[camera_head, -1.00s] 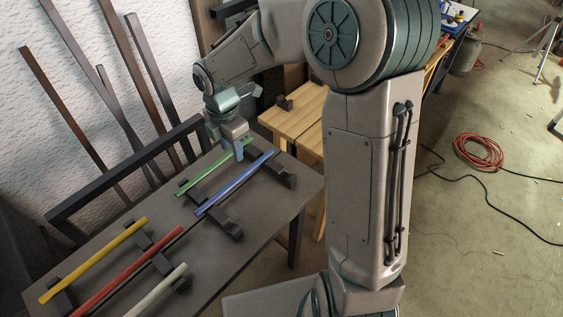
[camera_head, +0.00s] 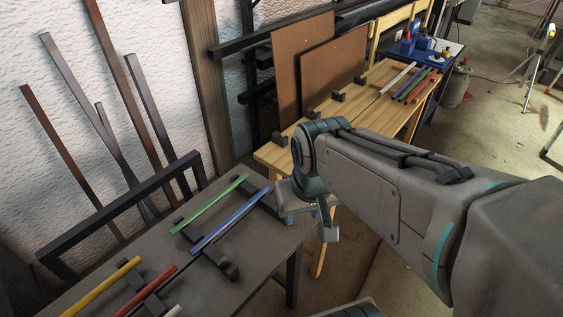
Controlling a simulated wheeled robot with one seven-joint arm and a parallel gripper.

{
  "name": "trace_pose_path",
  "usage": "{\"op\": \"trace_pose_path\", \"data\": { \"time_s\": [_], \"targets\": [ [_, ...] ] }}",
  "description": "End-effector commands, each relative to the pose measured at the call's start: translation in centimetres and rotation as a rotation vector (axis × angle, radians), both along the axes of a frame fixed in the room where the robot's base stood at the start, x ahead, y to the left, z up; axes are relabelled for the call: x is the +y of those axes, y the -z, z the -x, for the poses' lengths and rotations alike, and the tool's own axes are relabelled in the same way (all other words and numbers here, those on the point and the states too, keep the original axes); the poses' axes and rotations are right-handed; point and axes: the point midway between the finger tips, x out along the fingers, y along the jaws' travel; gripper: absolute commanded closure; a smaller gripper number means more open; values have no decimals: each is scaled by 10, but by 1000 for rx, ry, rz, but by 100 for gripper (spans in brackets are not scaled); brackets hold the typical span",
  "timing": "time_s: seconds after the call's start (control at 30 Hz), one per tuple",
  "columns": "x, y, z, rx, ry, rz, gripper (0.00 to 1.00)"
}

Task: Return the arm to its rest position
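My arm reaches in from the right, and its wrist end hangs off the right end of the grey table (camera_head: 262,268). My gripper (camera_head: 308,216) is small and partly hidden by the wrist, so its finger opening is unclear. No lath is seen in it. On the grey table a green lath (camera_head: 209,204) and a blue lath (camera_head: 229,221) lie side by side on dark blocks, left of my gripper and apart from it. A yellow lath (camera_head: 102,287), a red lath (camera_head: 145,292) and a barely visible white lath (camera_head: 175,311) lie nearer the front.
A wooden bench (camera_head: 275,158) behind my wrist bears dark blocks, several coloured laths (camera_head: 412,85) and a blue device (camera_head: 421,55). Brown boards (camera_head: 333,72) lean behind it. Dark bars (camera_head: 85,125) lean on the left wall. The floor at right is mostly open.

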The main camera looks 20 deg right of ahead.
Motion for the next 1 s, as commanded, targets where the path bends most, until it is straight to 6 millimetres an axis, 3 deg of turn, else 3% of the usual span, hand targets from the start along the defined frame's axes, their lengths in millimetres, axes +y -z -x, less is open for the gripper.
{"op": "trace_pose_path", "data": {
  "time_s": [0.33, 0.6, 1.0],
  "targets": [
    [0, 0, 0, 0, -1, 0, 61],
    [-1, -41, 0, -23, 5, 5, 61],
    [-1, -37, 0, -24, 5, 5, 61]
  ]
}}
